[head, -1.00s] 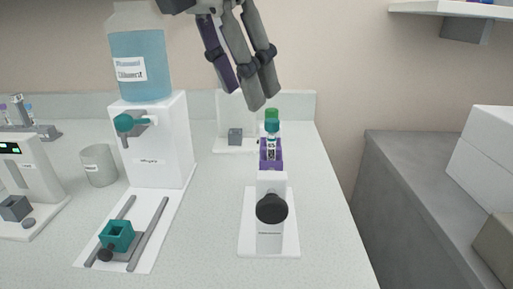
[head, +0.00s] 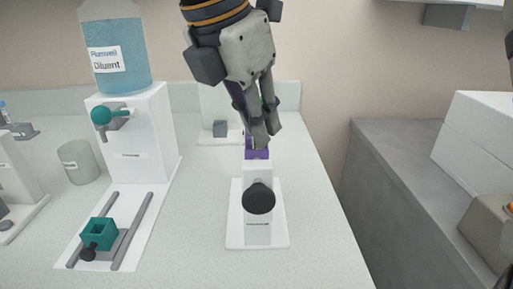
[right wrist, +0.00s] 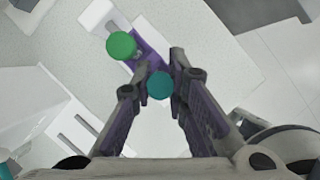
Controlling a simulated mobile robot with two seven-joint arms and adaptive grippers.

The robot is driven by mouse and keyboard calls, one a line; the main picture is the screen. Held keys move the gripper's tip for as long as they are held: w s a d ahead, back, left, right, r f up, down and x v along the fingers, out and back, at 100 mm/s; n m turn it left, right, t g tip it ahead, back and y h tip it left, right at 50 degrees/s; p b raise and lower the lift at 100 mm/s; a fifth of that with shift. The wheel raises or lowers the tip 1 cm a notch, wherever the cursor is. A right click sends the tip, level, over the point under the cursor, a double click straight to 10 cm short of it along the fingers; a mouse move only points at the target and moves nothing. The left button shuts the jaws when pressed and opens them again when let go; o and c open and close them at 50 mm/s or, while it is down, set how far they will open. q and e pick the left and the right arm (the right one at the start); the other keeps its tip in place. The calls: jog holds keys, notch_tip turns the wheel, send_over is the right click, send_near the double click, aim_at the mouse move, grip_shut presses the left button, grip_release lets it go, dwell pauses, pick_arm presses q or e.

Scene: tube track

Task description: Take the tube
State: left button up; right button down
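My right gripper (head: 262,138) points down over the purple holder (head: 257,154) at the back of a white stand. In the right wrist view, a teal-capped tube (right wrist: 160,85) sits between the two fingers (right wrist: 162,68), with a small gap seeming to show at each side. The fingers hide this tube in the head view. A larger green cap (right wrist: 121,46) shows just beyond the fingertips, at the purple holder's other end. My left gripper is not in view.
The white stand (head: 235,232) carries a black knob (head: 258,198) in front. To the left stand a diluent dispenser (head: 130,140), a teal block (head: 98,234) between rails and a grey cup (head: 78,162). A grey counter (head: 400,190) with white boxes lies right.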

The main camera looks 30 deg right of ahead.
notch_tip(320, 180, up, 10)
jog(key=shift+r+p, duration=0.1)
jog(key=shift+p, duration=0.4)
